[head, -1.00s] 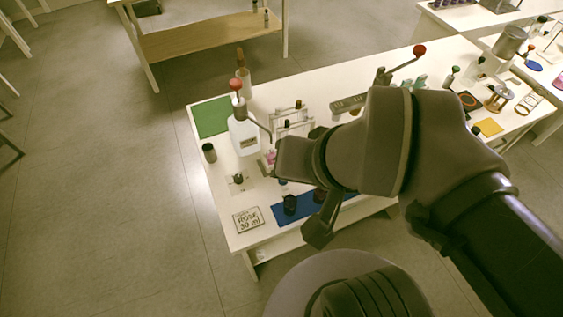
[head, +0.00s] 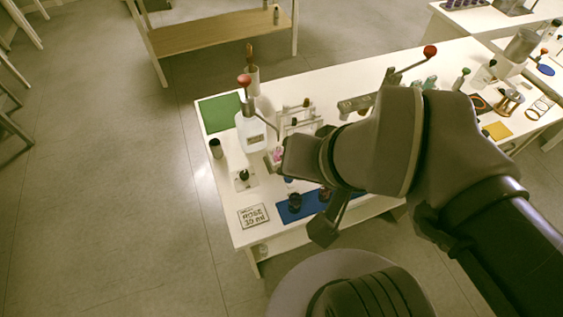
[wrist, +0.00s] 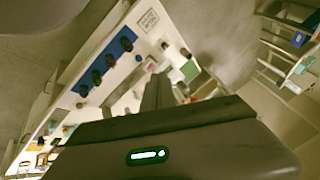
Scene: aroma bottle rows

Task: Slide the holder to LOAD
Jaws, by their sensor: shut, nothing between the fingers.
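A grey metal rail-like fixture (head: 357,103) with a red-knobbed lever (head: 429,52) stands on the white table behind my arm. My arm covers part of it. In the wrist view, the dark fingers of my gripper (wrist: 172,92) point toward the table and are empty.
The white table (head: 222,178) also carries a green mat (head: 219,113), a blue mat (head: 313,205) with dark bottles, a small clear rack (head: 297,116) and a label card (head: 253,216). A dark cylinder (head: 215,148) stands near the left edge. Open floor lies left of the table.

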